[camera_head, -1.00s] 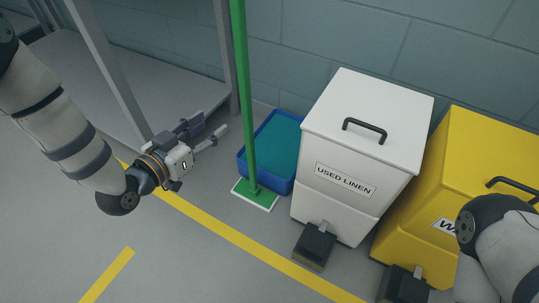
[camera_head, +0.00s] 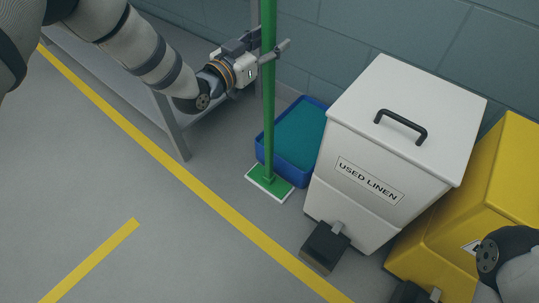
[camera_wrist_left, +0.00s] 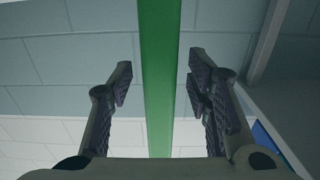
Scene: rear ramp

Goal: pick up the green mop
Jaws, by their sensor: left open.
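The green mop (camera_head: 268,100) stands upright, its flat green head with a white edge (camera_head: 269,184) on the floor. Its handle runs up out of the top of the head view. My left gripper (camera_head: 272,51) is open at the upper part of the handle. In the left wrist view the green handle (camera_wrist_left: 159,80) passes between the two open fingers (camera_wrist_left: 160,85), with a gap on both sides. My right gripper is not in view; only part of my right arm shows at the lower right.
A blue tub (camera_head: 303,133) with a teal inside is right behind the mop head. A white "USED LINEN" bin (camera_head: 366,180) and a yellow bin (camera_head: 480,190) with black pedals stand to the right. A grey shelf frame (camera_head: 172,128) is at the left. Floor in front is clear.

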